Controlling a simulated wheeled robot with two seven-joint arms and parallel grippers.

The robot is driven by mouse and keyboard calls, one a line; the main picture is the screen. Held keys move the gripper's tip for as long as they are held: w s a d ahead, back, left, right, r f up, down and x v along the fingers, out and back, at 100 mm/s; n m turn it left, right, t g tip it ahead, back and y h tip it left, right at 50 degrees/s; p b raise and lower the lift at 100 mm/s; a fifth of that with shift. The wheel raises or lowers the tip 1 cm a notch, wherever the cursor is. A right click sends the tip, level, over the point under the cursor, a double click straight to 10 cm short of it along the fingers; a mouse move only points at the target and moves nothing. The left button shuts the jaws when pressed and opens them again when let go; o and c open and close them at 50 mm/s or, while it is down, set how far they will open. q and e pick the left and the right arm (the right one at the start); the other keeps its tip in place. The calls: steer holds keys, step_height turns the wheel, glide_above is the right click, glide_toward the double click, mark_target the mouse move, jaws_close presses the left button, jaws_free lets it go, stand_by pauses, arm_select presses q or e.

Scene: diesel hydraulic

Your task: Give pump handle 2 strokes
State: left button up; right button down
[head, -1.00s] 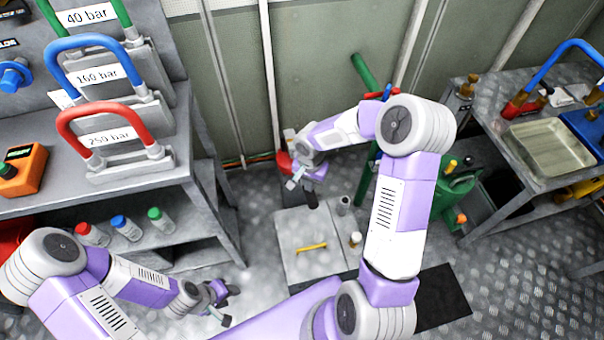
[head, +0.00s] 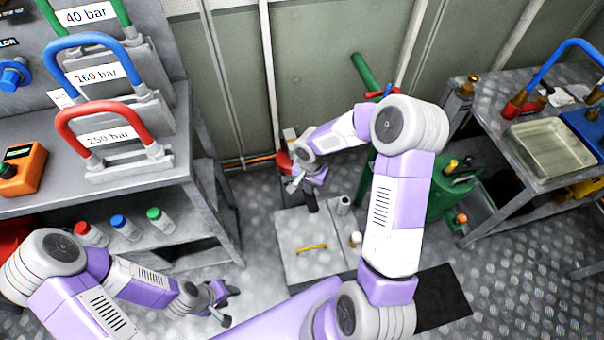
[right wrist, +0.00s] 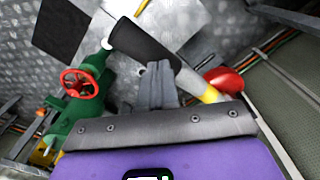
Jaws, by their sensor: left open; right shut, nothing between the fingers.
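The pump handle shows in the right wrist view as a thick black grip (right wrist: 143,42) on a pale rod with a yellow band (right wrist: 211,94) near its lower end. In the head view the black grip (head: 311,203) shows small, just below my right gripper (head: 300,184). In the right wrist view my right gripper (right wrist: 158,72) is shut and empty, its fingertips close against the grip; contact is hard to tell. The handle's pivot is mostly hidden behind my gripper. My left gripper (head: 224,304) is open and empty, low beside the shelf.
A grey plate (head: 300,268) with a yellow tool (head: 310,247) lies on the floor below. A green pipe assembly with a red handwheel (right wrist: 81,83) stands close by. A red rounded part (right wrist: 225,80) is near the rod. A workbench (head: 190,150) stands left, a table (head: 510,160) right.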

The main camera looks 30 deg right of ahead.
steer(key=shift+f, duration=1.6)
stand_by(0.3)
steer(key=shift+f, duration=4.2)
steer(key=shift+r+p, duration=5.15)
steer(key=shift+r, duration=2.8)
